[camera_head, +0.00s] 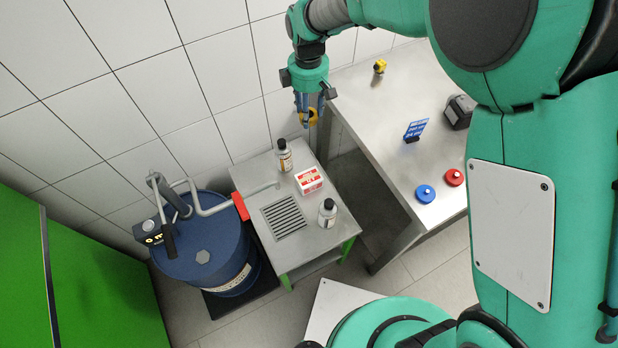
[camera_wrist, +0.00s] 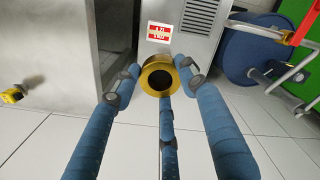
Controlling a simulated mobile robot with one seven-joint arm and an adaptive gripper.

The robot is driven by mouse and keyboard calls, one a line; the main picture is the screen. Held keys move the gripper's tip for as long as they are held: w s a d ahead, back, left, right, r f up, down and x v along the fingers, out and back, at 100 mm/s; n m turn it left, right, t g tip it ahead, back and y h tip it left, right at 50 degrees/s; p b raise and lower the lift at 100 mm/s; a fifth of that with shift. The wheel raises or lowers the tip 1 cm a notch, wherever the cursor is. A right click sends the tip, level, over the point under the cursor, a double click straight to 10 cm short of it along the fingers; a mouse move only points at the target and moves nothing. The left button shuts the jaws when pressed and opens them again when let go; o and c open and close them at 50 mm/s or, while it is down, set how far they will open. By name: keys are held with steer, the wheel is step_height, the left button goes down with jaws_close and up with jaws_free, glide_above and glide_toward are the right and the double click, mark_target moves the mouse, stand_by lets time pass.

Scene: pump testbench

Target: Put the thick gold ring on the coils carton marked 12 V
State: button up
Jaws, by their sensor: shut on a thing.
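My gripper (camera_head: 309,112) points down, its blue fingers shut on a thick gold ring (camera_head: 310,118). In the wrist view the ring (camera_wrist: 160,76) sits between the fingertips, its dark hole facing the camera. The ring is in the air, clear of the small steel table. A red and white carton (camera_head: 309,180) lies on that table, below and apart from the ring in the head view. The carton also shows in the wrist view (camera_wrist: 159,32), beyond the ring. Its print is too small to read surely.
The small table (camera_head: 262,188) also bears two bottles (camera_head: 284,155) (camera_head: 327,213) beside the carton and a grille (camera_head: 284,217). A blue drum (camera_head: 205,262) stands left.

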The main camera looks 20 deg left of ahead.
glide_above(309, 177)
step_height(309, 177, down, 26)
stand_by(0.4)
steer(key=shift+f+b, duration=0.35)
steer(key=shift+f, duration=2.75)
steer(key=shift+f, duration=1.9)
steer(key=shift+f+b, duration=0.1)
steer(key=shift+b, duration=0.2)
steer(key=o, duration=1.2)
